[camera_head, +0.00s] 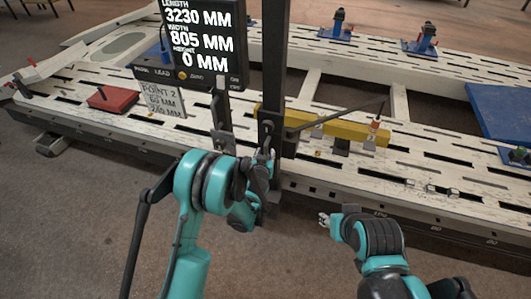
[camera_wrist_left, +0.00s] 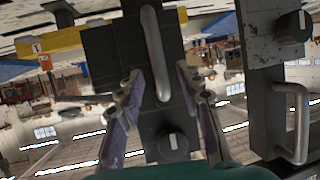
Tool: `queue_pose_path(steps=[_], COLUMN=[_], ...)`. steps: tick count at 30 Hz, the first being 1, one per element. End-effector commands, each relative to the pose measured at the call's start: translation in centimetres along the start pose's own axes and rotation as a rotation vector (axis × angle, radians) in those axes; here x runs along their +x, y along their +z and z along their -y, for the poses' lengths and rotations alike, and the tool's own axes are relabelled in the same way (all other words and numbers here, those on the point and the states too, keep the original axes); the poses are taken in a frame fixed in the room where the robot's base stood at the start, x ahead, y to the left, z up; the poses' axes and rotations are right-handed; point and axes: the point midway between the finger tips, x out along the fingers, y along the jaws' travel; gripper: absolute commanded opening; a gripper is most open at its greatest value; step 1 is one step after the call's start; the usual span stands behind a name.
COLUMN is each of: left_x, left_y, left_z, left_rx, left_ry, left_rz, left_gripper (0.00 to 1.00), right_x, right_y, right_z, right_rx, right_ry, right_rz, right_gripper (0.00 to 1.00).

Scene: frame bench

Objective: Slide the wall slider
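A dark upright post (camera_head: 272,75) stands at the front edge of the bench. A block with a vertical metal handle (camera_wrist_left: 155,55) and a black knob (camera_wrist_left: 172,141) fills the middle of the left wrist view. I take it to be the wall slider, but no label confirms this. My left gripper (camera_head: 266,163) is at the post's lower part; in the left wrist view its fingers (camera_wrist_left: 160,88) are open on either side of the handle, with gaps visible. My right gripper (camera_head: 325,219) is low in front of the bench, away from the post; its finger opening is too small to judge.
A second handle (camera_wrist_left: 297,122) and knob are on a plate to the right in the left wrist view. A display (camera_head: 203,45) hangs left of the post. A yellow bar (camera_head: 345,132) lies behind it. A red block (camera_head: 113,99) and blue plate (camera_head: 503,110) are on the bench.

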Motion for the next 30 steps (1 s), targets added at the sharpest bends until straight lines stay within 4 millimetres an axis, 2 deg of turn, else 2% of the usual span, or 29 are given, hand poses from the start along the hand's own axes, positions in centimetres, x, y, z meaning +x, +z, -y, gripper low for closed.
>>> queue_pose_path(steps=[1,6,16,17,18,21,30], left_x=[1.0,2.9,3.3,3.3,3.3,3.3,3.1], left_y=[0.2,0.1,-0.1,-0.1,-0.1,-0.1,-0.6], left_z=[0.0,0.0,0.0,0.0,0.0,0.0,0.0], left_rx=[-0.001,-0.001,0.000,0.000,0.000,0.000,0.000], left_ry=[0.000,0.000,0.000,0.000,0.000,0.000,0.001], left_rz=[0.000,0.000,0.000,0.000,0.000,0.000,0.000], left_gripper=[0.36,0.36,0.36,0.33,0.23,0.00,0.00], right_x=[0.4,0.9,0.9,0.9,0.9,0.9,0.6], right_y=[0.3,0.6,0.6,0.6,0.6,0.6,0.4], right_z=[0.0,0.0,0.0,0.0,0.0,0.0,0.0], right_rx=[0.000,0.000,0.000,0.000,0.000,0.000,0.000], right_ry=[0.000,0.000,0.000,0.000,0.000,0.000,0.000], right_rz=[0.000,0.000,0.000,0.000,0.000,0.000,0.000], right_gripper=[0.40,0.40,0.40,0.40,0.40,0.40,0.40])
